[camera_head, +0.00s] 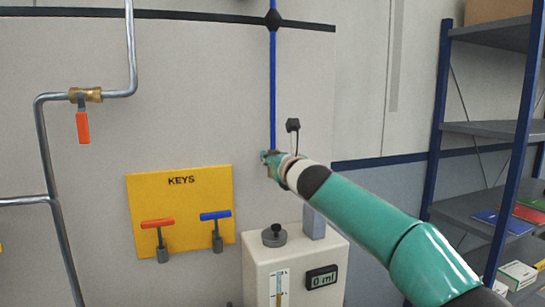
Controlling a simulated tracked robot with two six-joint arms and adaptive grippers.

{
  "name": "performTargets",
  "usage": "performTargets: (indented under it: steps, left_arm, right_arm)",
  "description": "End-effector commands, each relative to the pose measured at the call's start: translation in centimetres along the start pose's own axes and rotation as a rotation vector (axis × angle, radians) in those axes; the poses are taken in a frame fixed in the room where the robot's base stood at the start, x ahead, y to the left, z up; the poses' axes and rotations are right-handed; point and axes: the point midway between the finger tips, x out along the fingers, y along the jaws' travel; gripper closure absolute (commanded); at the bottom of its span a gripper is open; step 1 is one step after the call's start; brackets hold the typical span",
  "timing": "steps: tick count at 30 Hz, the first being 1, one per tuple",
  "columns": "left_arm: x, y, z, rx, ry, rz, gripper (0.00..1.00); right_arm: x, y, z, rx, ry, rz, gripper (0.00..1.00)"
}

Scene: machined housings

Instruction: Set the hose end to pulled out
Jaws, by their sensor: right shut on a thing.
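My right gripper is seen from behind and small, at the end of my teal arm coming from the lower right. It is shut on the hose end, in the air above the white unit (262,266). A grey knobbed cap (274,236) and a grey upright block (314,223) stand on that unit's top. My left gripper is not in view.
The white unit has a "0 ml" display (321,278) and a level gauge (283,289). A yellow KEYS board (181,205) holds red and blue T-handled keys. A pipe with an orange-handled valve (83,120) runs at left. A blue-framed shelf (438,110) stands at right.

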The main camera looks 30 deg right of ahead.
Motion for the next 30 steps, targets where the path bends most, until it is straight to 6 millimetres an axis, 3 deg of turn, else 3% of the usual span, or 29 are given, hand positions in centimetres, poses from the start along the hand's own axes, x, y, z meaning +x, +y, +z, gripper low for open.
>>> performTargets:
  steps: [1,3,14,15,19,30]
  left_arm:
    - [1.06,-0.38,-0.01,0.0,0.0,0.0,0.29]
    - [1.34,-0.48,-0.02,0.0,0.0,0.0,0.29]
    - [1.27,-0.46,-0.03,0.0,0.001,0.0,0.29]
    - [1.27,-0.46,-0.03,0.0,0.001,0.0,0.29]
    - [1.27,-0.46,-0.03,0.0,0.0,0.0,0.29]
    - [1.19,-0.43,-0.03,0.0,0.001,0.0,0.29]
  right_arm:
    - [0.01,0.09,-1.22,0.001,0.001,0.002,1.0]
    - [0.01,0.09,-1.56,0.0,0.0,0.002,1.0]
    - [0.12,0.13,-1.94,0.0,0.01,0.001,1.0]
    - [0.12,0.13,-1.96,0.0,0.01,0.001,0.69]
    - [0.09,0.1,-1.82,0.0,0.007,0.001,0.49]
    - [-0.09,0.03,-1.52,0.001,0.002,0.0,0.49]
